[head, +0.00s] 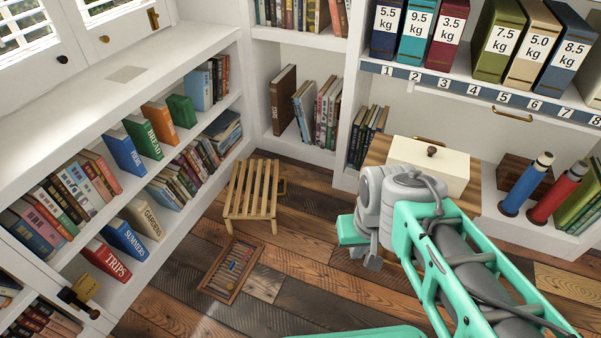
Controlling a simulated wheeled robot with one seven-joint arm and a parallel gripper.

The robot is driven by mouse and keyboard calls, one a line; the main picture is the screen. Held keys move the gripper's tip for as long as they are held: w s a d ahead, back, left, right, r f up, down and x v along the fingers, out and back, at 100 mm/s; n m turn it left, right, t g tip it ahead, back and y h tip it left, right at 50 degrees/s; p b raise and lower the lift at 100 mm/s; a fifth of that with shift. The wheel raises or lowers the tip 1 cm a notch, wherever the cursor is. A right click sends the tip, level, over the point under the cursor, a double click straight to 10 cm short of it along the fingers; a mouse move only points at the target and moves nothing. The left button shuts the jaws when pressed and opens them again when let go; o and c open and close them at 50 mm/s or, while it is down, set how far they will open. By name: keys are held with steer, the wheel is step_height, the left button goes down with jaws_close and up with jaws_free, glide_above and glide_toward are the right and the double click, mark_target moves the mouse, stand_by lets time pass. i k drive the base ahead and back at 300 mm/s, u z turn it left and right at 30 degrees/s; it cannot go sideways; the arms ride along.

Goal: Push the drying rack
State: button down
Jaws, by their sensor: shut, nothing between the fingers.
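The drying rack (252,189), as I take it, is a pale wooden frame with several slats on short legs. It stands on the plank floor close to the corner of the bookshelves. My gripper (372,263) hangs at the end of my teal and grey arm, right of the rack and nearer to me. It is apart from the rack and holds nothing. The wrist hides part of the gripper, and its fingertips show only small.
A wooden abacus-like frame (232,268) lies on the floor just in front of the rack. Bookshelves (110,240) line the left wall. A cream box (429,165) with a knob sits behind my arm. The floor between rack and gripper is clear.

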mark_target(240, 172)
steer(key=u, duration=0.3)
steer(key=i, duration=0.85)
steer(key=u, duration=0.55)
